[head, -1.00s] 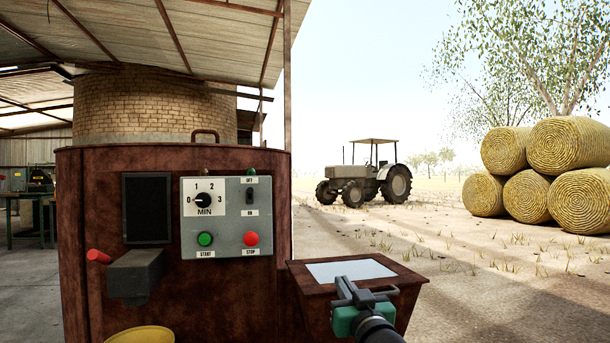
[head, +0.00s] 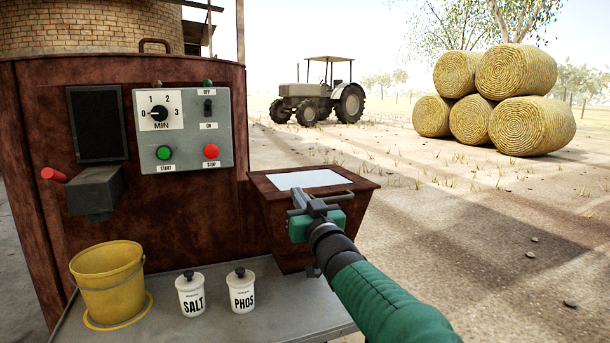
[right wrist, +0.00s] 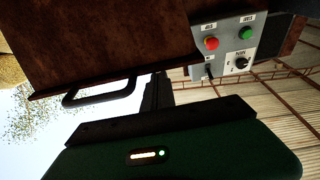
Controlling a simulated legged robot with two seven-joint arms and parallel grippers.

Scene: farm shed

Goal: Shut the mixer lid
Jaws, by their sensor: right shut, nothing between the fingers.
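The mixer (head: 180,222) is a rust-brown drum at the left with a grey control panel (head: 187,128). A bar handle (head: 155,43) stands above its top rim; whether it belongs to the lid, and how the lid lies, I cannot tell. A rusty box (head: 270,245) with a pale top sheet (head: 303,179) juts from the mixer's right side. My right gripper (head: 298,202) is shut and empty in front of this box. In the right wrist view, its fingers (right wrist: 157,92) are beside a dark bar handle (right wrist: 98,97) on a brown panel, apart from it. My left gripper is not in view.
A yellow bucket (head: 110,285), a SALT jar (head: 190,296) and a PHOS jar (head: 241,292) stand on a grey table (head: 285,318) before the mixer. A red-tipped lever (head: 54,175) sticks out at the left. Open ground lies right; a tractor and bales are far off.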

